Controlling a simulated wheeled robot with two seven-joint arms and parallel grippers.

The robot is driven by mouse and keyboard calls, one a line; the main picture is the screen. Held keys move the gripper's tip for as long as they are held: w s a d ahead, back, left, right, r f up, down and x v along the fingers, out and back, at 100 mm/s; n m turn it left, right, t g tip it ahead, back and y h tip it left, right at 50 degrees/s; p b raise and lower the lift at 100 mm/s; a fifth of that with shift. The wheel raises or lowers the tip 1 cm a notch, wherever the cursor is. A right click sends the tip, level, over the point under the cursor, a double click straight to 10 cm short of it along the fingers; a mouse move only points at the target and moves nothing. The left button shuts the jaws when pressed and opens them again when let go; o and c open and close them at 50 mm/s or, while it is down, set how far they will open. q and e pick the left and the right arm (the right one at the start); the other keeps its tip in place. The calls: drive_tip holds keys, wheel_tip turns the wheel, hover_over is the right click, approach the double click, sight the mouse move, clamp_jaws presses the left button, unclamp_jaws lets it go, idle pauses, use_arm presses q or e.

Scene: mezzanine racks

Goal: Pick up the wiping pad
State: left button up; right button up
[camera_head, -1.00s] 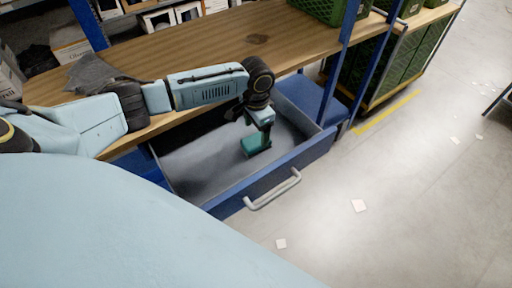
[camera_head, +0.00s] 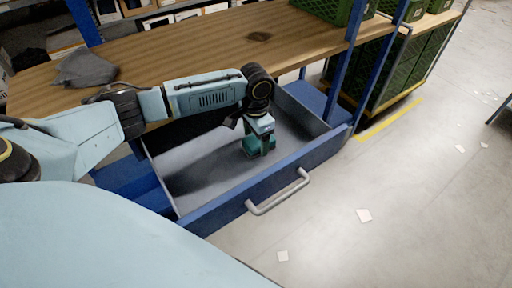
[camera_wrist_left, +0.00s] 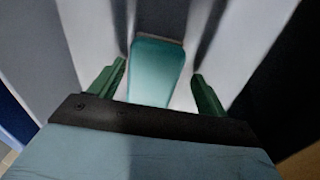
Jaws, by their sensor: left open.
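The wiping pad looks like a teal block (camera_wrist_left: 152,75) in the left wrist view, lying between my open fingers with a gap on each side. In the head view the teal pad (camera_head: 249,148) sits in the open drawer (camera_head: 190,180), partly hidden by my gripper. My left gripper (camera_head: 260,147) points down into the drawer at the pad. Its two green fingers (camera_wrist_left: 159,69) are apart and hold nothing. My right gripper is not in view.
The drawer has blue walls and a grey handle (camera_head: 278,192). A wooden bench top (camera_head: 190,52) runs above it with a grey cloth (camera_head: 85,69) on it. A blue rack post (camera_head: 345,65) and green crates (camera_head: 400,70) stand to the right. The floor in front is open.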

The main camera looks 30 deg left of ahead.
use_arm(q)
drive_tip(key=shift+d+f, duration=0.15)
drive_tip(key=shift+f, duration=0.2)
drive_tip(key=shift+c, duration=0.3)
drive_tip(key=shift+f, duration=0.15)
drive_tip(key=c, duration=1)
drive_tip(key=r+p, duration=0.1)
drive_tip(key=r, duration=0.2)
drive_tip(key=r+p, duration=0.1)
drive_tip(key=r, duration=0.3)
drive_tip(key=r+p, duration=0.1)
drive_tip(key=r, duration=0.2)
drive_tip(key=shift+w+d+r, duration=0.1)
drive_tip(key=shift+d+r, duration=0.25)
